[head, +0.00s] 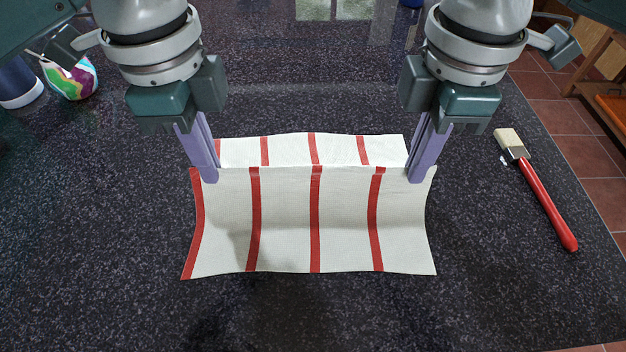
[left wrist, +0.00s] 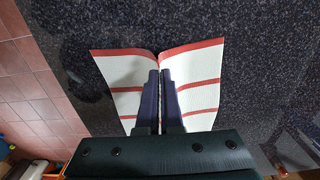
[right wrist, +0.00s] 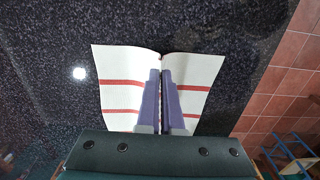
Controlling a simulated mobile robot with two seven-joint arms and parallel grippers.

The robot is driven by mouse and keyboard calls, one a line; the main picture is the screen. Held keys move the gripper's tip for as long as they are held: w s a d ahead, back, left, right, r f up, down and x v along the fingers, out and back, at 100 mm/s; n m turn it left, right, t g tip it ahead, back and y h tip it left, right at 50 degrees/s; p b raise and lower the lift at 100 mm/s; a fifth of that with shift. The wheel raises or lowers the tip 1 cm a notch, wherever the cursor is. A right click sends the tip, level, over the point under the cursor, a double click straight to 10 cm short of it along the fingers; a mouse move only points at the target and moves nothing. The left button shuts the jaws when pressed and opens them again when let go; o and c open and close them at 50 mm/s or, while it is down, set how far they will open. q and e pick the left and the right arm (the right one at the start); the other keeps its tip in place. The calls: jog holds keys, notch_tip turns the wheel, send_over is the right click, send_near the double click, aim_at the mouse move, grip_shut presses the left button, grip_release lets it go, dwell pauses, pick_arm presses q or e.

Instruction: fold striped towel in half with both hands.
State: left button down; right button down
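The white towel with red stripes (head: 284,225) is on the dark speckled counter, raised along a crosswise ridge. Its near part slopes down toward me and its far part shows behind the ridge. My left gripper (head: 209,178) is shut on the ridge near the left end. My right gripper (head: 418,178) is shut on the ridge near the right end. In the left wrist view the towel (left wrist: 195,62) spreads to both sides of the closed fingers (left wrist: 160,74). The right wrist view shows the same, with towel (right wrist: 125,65) on both sides of the fingers (right wrist: 161,73).
A brush with a red handle (head: 547,203) lies on the counter (head: 90,220) to the right. A colorful cup-like object (head: 71,78) and a dark blue and white container (head: 18,85) stand at the back left. The counter in front of the towel is clear. Its right edge borders a tiled floor (head: 585,135).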

dwell(0.3)
